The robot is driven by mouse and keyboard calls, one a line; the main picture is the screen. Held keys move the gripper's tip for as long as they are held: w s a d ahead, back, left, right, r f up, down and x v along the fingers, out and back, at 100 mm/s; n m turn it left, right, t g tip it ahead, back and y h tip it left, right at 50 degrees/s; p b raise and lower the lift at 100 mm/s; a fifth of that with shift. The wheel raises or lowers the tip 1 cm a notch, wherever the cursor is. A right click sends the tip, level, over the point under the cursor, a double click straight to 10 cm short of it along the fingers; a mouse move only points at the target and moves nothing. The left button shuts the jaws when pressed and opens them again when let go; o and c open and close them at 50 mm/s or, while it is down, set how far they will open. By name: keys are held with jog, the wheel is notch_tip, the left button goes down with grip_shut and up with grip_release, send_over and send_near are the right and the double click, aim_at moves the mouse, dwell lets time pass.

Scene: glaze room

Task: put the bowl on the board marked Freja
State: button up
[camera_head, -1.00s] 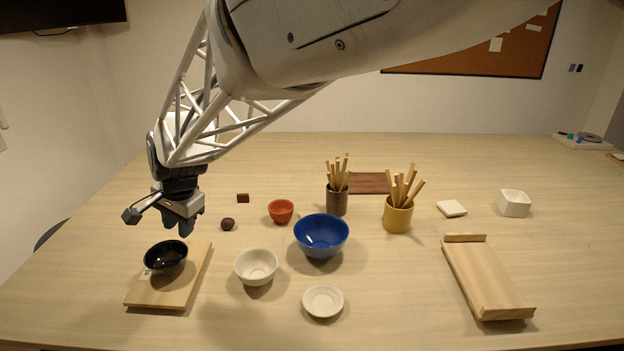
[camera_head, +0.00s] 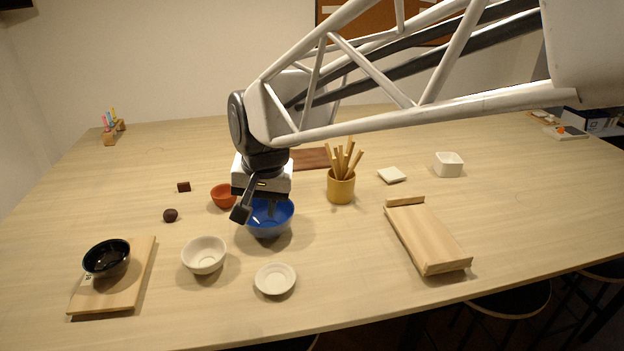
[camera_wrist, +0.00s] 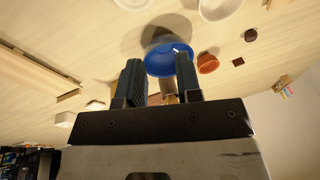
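A blue bowl (camera_head: 268,219) stands upright on the table. It also shows in the wrist view (camera_wrist: 160,62). My gripper (camera_head: 270,205) is over it, pointing down. In the wrist view my fingers (camera_wrist: 159,62) are apart with nothing held between them; one fingertip overlaps the bowl's rim, and I cannot tell whether they touch. A flat wooden board (camera_head: 128,290) lies at the left with a small tag on its edge, its writing too small to read. A black bowl (camera_head: 108,261) sits on that board. Another wooden board (camera_head: 428,237), with raised ends, lies empty at the right.
A white bowl (camera_head: 204,254), a white dish (camera_head: 275,280) and an orange bowl (camera_head: 222,196) stand around the blue bowl. A white tile (camera_head: 391,175) and square white dish (camera_head: 448,165) are farther right. The table's front right is clear.

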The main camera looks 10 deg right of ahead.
jog(key=s+d+f+n+h, duration=0.1)
jog(key=s+d+f+n, duration=0.1)
jog(key=s+d, duration=1.4)
jog(key=shift+d+f+h, duration=0.3)
jog(key=shift+d+f, duration=0.1)
jog(key=shift+d, duration=0.2)
